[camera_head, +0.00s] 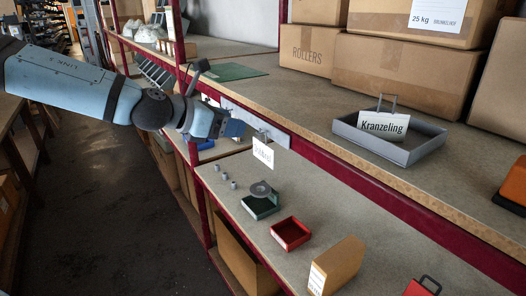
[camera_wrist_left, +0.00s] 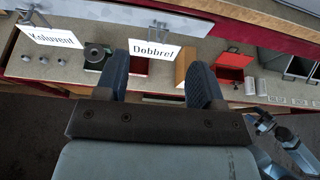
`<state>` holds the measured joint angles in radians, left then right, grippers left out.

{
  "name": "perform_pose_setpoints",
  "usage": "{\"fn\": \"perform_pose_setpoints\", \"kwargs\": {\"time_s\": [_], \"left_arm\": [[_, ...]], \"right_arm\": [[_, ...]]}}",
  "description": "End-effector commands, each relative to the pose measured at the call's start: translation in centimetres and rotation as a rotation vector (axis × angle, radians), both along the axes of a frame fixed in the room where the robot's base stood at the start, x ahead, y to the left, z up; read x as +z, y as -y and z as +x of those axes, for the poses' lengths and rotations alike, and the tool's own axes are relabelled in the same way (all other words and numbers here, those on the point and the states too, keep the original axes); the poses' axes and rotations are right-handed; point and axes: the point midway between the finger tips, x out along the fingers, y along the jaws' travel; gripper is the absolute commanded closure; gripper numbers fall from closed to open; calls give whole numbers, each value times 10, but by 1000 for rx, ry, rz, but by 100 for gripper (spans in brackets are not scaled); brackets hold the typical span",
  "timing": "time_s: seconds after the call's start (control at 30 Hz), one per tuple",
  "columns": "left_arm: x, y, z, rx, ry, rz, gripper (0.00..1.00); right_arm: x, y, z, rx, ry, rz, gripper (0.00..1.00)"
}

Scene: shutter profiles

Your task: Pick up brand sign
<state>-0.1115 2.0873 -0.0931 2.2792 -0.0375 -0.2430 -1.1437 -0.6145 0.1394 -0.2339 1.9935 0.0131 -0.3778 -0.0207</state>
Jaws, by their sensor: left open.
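Three lettered signs show across the two views. In the left wrist view, a white sign (camera_wrist_left: 157,49) reading "Dobbrel" hangs from a hook between and beyond the fingertips of my left gripper (camera_wrist_left: 157,66). A second white sign (camera_wrist_left: 48,35), which seems to read "Kaluvent", hangs to the left. In the head view my left gripper (camera_head: 236,128) is open beside the shelf-edge rail, left of a hanging white sign (camera_head: 263,152) whose lettering is too small to read. A "Kranzeling" sign (camera_head: 383,124) stands in a grey tray (camera_head: 424,138) on the upper shelf.
The lower shelf holds a green bin (camera_head: 259,209), a red bin (camera_head: 290,234), a tan box (camera_head: 337,265) and small grey cylinders. Cardboard boxes (camera_head: 412,70) fill the back of the upper shelf. The dark red shelf edge (camera_head: 345,159) runs close to my left gripper.

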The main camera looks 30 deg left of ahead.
Motion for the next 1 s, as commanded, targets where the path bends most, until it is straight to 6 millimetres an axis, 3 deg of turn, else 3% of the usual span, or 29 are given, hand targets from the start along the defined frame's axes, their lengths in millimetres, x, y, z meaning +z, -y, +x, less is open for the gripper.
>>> {"fn": "perform_pose_setpoints", "kwargs": {"time_s": [0.23, 0.67, 1.0], "left_arm": [[-11, 8, 21, 1, -3, 1, 38], [-20, 14, 36, 2, -3, -1, 38], [-37, 25, 61, 2, -1, -1, 38]], "right_arm": [[-1, -1, 0, 2, 1, 1, 32], [0, -1, 0, 2, 1, 1, 32], [3, -1, 0, 1, 1, 1, 32]]}}
